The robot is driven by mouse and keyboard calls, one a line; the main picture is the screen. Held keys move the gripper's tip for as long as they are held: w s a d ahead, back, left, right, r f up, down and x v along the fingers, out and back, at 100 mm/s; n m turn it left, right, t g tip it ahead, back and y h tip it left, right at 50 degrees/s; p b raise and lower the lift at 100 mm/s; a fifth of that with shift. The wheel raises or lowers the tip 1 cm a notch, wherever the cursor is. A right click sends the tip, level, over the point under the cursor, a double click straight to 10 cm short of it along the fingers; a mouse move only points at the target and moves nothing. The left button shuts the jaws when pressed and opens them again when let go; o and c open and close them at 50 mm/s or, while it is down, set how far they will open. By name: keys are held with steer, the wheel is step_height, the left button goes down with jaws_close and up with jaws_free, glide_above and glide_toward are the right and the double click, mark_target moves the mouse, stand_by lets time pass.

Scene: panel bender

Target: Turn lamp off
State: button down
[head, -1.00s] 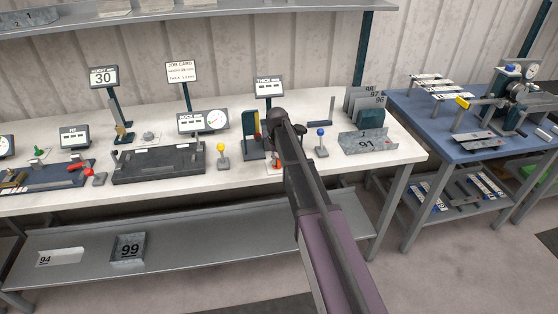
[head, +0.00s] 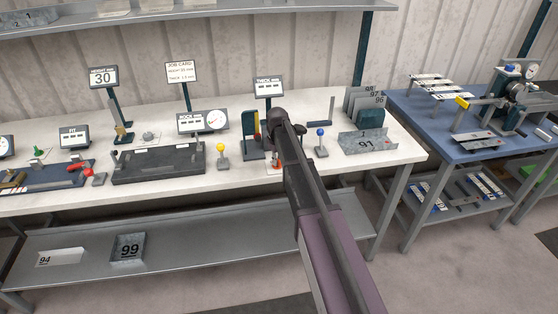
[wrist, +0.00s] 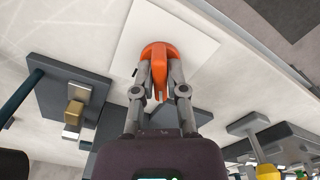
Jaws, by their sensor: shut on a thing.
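An orange knob-like piece (wrist: 155,52) stands over a white square plate (wrist: 190,38) in the wrist view. My gripper (wrist: 163,80) has its two grey fingers closed on the sides of this orange piece. In the head view only a little of the orange piece (head: 277,164) shows beside my arm, near the bench's front edge, and my fingers are mostly hidden there. I cannot pick out a lit lamp, and I cannot tell whether the orange piece belongs to one.
A yellow-knobbed lever (head: 221,149) stands left of my arm and a blue-knobbed lever (head: 320,134) right of it. A dark gauge block (head: 252,140) is close behind. A grey tray marked 91 (head: 366,142) lies to the right. A blue table (head: 440,146) stands farther right.

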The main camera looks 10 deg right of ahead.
steer(key=shift+s, duration=0.1)
steer(key=c, duration=0.7)
jaws_free()
steer(key=shift+r, duration=0.1)
